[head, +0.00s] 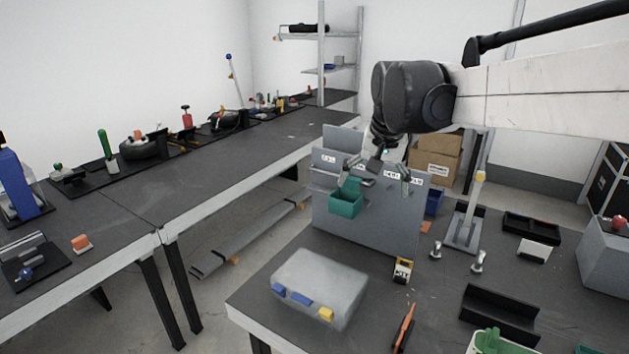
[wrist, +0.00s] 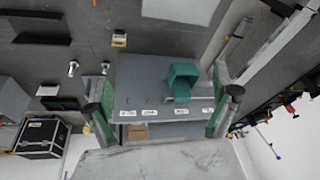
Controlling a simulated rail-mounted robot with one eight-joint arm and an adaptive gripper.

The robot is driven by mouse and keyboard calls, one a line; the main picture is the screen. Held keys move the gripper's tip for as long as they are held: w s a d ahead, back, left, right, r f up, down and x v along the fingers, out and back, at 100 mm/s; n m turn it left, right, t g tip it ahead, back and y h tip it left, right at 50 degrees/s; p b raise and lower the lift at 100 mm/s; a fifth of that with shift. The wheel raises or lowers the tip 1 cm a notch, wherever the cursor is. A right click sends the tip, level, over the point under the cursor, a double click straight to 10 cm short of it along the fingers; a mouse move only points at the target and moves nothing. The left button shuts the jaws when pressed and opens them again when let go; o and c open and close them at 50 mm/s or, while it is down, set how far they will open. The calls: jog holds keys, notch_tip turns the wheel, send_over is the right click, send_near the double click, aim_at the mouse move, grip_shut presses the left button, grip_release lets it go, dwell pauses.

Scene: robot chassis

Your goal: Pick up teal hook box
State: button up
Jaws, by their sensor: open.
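The teal hook box (head: 346,198) hangs on the front of an upright grey panel (head: 375,222) with white labels along its top. In the wrist view the teal box (wrist: 183,80) lies between the spread fingers, closer to the right finger. My gripper (head: 379,178) is open and empty, above and in front of the panel's top edge; its fingers also show in the wrist view (wrist: 161,100). One finger overlaps the box's upper part in the head view. I cannot tell whether it touches.
A grey case (head: 318,285) with blue and yellow latches lies in front of the panel. A blue bin (head: 434,202) is behind the panel at right. A lamp-like stand (head: 466,225) and black trays (head: 498,314) occupy the right. A long workbench (head: 215,160) runs along the left.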

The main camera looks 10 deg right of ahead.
jog(key=w+m+g+p, duration=0.2)
jog(key=w+p, duration=0.3)
jog(key=w, duration=1)
jog(key=m+g+p, duration=0.2)
jog(key=p, duration=0.3)
send_over(347, 198)
jog(key=s, duration=0.3)
notch_tip(347, 198, down, 5)
jog(key=f, duration=0.6)
jog(key=f+p, duration=0.1)
jog(key=f, duration=0.1)
jog(key=shift+w+a+f, duration=0.25)
jog(key=shift+a+f, duration=0.15)
jog(key=shift+s+f+p, duration=0.15)
jog(key=shift+f+p, duration=0.65)
jog(key=shift+f, duration=1.8)
jog(key=shift+c, duration=0.3)
jog(key=c, duration=1.2)
